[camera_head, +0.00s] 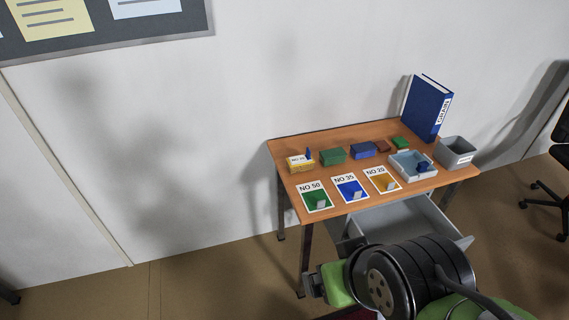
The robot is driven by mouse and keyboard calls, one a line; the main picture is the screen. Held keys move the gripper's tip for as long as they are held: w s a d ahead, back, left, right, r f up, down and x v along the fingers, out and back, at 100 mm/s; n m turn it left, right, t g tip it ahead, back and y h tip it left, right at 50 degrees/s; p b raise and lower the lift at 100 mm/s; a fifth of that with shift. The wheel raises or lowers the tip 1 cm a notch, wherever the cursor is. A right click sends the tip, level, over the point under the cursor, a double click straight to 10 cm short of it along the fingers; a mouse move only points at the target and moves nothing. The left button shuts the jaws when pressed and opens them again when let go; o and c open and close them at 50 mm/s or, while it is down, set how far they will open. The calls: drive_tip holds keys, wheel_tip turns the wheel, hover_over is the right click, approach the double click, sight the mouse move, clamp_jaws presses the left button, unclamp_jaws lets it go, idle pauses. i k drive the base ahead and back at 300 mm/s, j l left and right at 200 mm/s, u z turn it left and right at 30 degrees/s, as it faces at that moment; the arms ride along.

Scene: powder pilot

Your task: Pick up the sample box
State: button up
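Several small boxes stand along the back of the wooden table; I cannot tell for sure which is the sample box. A yellow box with a white label (299,163) is at the left, with a small blue pointed piece (308,154) at its back corner. To its right are a green box (333,155), a blue box (363,151), a low red-brown block (382,146) and a small green block (400,143). My gripper (313,285) seems to be the dark end of my arm at the bottom, apart from the boxes and in front of the table; its fingers are unclear.
The table (292,184) also holds three numbered cards, NO 50 (310,189), NO 35 (347,182) and NO 20 (379,174), each with a grey block. A pale blue tray (399,171), grey bin (457,161) and tall blue binder (424,108) are right. The grey drawer (392,223) is open.

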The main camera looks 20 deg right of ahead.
sight(294, 169)
drive_tip(key=i+j+z, duration=0.1)
drive_tip(key=j, duration=0.25)
drive_tip(key=i+j+z, duration=0.25)
drive_tip(key=i+j, duration=0.15)
drive_tip(key=j, duration=0.35)
drive_tip(key=i+j+z, duration=0.15)
drive_tip(key=j, duration=0.25)
drive_tip(key=i+j+z, duration=0.1)
drive_tip(key=j, duration=0.3)
drive_tip(key=i+j+z, duration=0.2)
drive_tip(key=i, duration=0.2)
drive_tip(key=i+z, duration=0.2)
drive_tip(key=i, duration=0.2)
drive_tip(key=i+j+z, duration=0.2)
drive_tip(key=i, duration=0.2)
